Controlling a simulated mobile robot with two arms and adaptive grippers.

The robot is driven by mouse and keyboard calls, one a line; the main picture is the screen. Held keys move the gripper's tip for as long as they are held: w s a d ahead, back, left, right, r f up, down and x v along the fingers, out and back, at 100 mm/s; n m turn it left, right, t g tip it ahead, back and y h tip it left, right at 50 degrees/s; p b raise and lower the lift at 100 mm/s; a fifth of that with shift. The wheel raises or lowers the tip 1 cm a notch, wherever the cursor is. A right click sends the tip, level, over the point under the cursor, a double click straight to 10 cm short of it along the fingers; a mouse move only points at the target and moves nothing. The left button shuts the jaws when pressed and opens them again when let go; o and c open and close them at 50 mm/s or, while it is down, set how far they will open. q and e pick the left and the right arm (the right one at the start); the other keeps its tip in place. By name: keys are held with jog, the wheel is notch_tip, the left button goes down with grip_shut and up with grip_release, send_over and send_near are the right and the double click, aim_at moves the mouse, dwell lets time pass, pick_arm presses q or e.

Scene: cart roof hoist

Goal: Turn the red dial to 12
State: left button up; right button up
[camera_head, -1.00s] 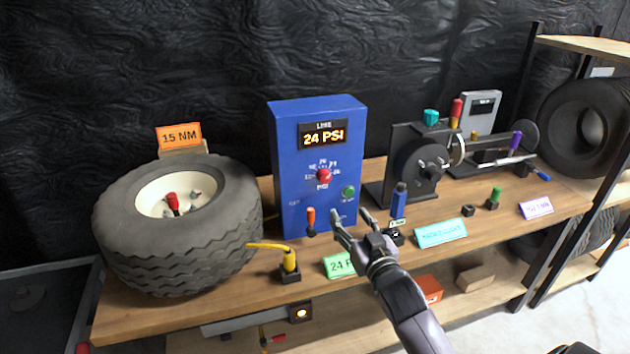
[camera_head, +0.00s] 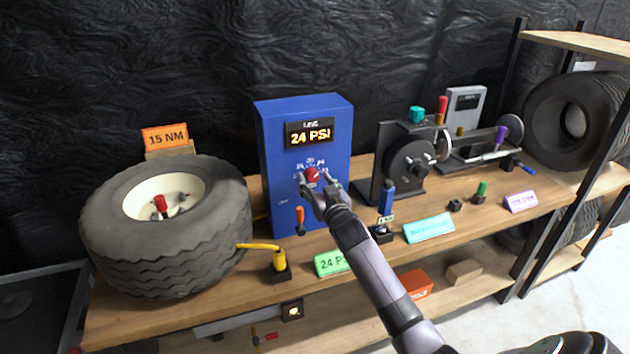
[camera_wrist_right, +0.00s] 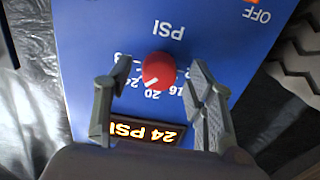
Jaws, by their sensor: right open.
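The red dial (camera_head: 312,174) is on the front of the blue panel (camera_head: 274,160), below a display (camera_head: 309,133) reading 24 PSI. In the right wrist view the dial (camera_wrist_right: 158,70) has a pale mark on its edge toward the printed 20 and 24; the exact setting is hard to tell. My right gripper (camera_head: 316,182) is open at the panel, its fingers on either side of the dial with gaps visible in the wrist view. Some of the printed scale is hidden by the fingers. My left gripper is out of view.
An orange-handled lever (camera_head: 300,217) is at the panel's lower front. A yellow-hosed fitting (camera_head: 279,261) and a green 24 PSI sign (camera_head: 330,264) sit at the bench front. A black machine (camera_head: 402,160) stands to the right.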

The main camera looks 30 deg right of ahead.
jog(key=shift+w, duration=0.25)
jog(key=shift+c, duration=0.2)
jog(key=c, duration=1.1)
